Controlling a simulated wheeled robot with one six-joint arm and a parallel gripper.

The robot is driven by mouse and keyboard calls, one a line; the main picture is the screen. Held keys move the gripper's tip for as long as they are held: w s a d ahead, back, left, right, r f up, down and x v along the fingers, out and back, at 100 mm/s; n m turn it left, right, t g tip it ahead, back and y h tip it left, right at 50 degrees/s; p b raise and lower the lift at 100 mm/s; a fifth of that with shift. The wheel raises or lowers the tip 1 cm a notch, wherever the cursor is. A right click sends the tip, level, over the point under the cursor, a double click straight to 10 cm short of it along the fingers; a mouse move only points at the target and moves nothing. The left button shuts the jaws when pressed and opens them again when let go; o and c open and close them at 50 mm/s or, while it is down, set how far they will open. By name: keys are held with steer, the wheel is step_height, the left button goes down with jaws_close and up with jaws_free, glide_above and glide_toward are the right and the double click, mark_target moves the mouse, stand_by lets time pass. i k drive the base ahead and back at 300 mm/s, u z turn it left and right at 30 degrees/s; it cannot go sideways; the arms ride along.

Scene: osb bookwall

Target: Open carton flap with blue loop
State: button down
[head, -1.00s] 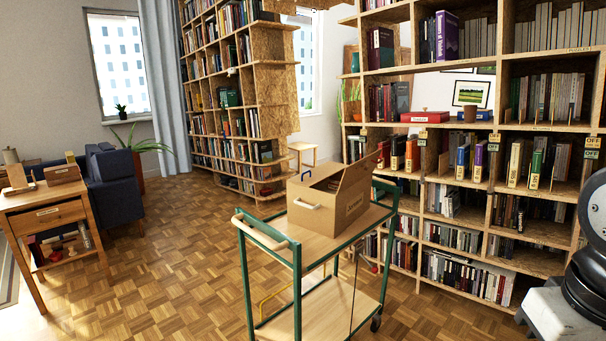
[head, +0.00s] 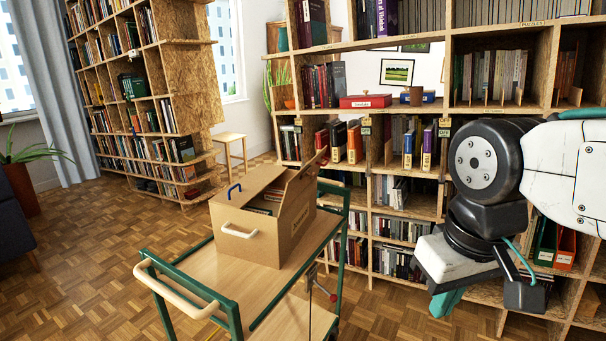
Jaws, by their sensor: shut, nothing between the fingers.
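A brown cardboard carton (head: 252,245) stands on the top shelf of a green-framed trolley. A small blue loop (head: 234,190) stands up at the carton's top left edge. Tan cardboard beside the loop covers part of the top; I cannot tell the flap's exact angle. Another flap (head: 299,205) stands up and tilts on the right side. Books (head: 265,206) show through the opening. A white handle (head: 239,231) sits on the front face. My gripper (head: 447,302) is at the right, well apart from the carton, shut and empty; its tips are partly hidden.
The trolley's pale handle bar (head: 178,287) juts toward me at the front left. A tall bookcase (head: 380,178) stands close behind the trolley and my arm. A small stool (head: 230,138) stands behind the carton. Parquet floor (head: 95,260) is clear at the left.

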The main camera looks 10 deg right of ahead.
mark_target(240, 193)
steer(key=u, duration=0.55)
steer(key=i, duration=1.05)
steer(key=z, duration=0.15)
